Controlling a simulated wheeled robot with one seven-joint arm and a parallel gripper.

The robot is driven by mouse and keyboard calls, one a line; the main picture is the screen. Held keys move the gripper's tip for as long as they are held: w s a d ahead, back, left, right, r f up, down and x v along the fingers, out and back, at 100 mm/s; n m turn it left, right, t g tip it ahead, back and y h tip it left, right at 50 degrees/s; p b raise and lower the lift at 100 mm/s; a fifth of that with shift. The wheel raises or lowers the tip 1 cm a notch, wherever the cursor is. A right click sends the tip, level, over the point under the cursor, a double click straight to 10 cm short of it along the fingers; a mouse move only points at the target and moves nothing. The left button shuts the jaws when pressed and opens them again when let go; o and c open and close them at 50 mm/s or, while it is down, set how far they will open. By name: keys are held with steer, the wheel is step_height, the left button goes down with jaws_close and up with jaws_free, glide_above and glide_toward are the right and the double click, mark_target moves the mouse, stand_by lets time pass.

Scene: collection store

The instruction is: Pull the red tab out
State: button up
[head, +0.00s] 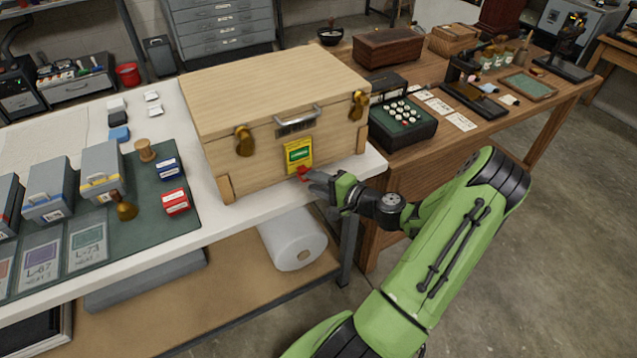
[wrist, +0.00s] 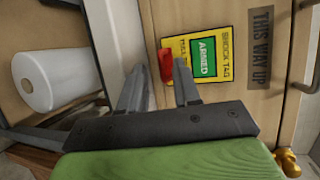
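The red tab (head: 302,172) sits at the lower edge of the yellow shock tag (head: 298,152) on the front of a wooden crate (head: 325,150). In the wrist view the red tab (wrist: 165,66) is beside the tag's green window, which reads ARMED (wrist: 207,57). My gripper (head: 312,180) is close to the crate's front. In the wrist view its two fingers are apart, with the tab at the gap between their tips. The right finger tip overlaps the tag's edge in the picture. I cannot tell whether either finger touches the tab.
The crate has brass latches (head: 245,141) and a metal handle (head: 298,121). It stands on a white table (head: 220,219) with small boxes at left. A white roll (head: 292,239) lies on the shelf below. A wooden desk (head: 480,129) with several objects stands to the right.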

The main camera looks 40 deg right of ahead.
steer(key=p+v, duration=0.1)
steer(key=v, duration=1.4)
steer(key=shift+s, duration=0.4)
steer(key=w+a+r+n+g+y, duration=0.1)
steer(key=w+a+r+n+g, duration=0.15)
steer(key=a+n+g, duration=0.5)
steer(key=w+a+r+n+g+y, duration=0.2)
steer(key=w+a+n+g, duration=0.15)
steer(key=a, duration=0.65)
steer(key=s+a+r+n+t+h+p, duration=0.1)
steer(key=s+a+r+n+h, duration=0.3)
steer(key=s+a+r+n, duration=0.2)
steer(key=s+a+r, duration=0.2)
steer(key=a+r, duration=0.2)
steer(key=r, duration=0.1)
steer(key=shift+s+a+r+n+h, duration=0.25)
steer(key=shift+s+a+n+h, duration=0.05)
steer(key=shift+s+h, duration=0.1)
stand_by(0.5)
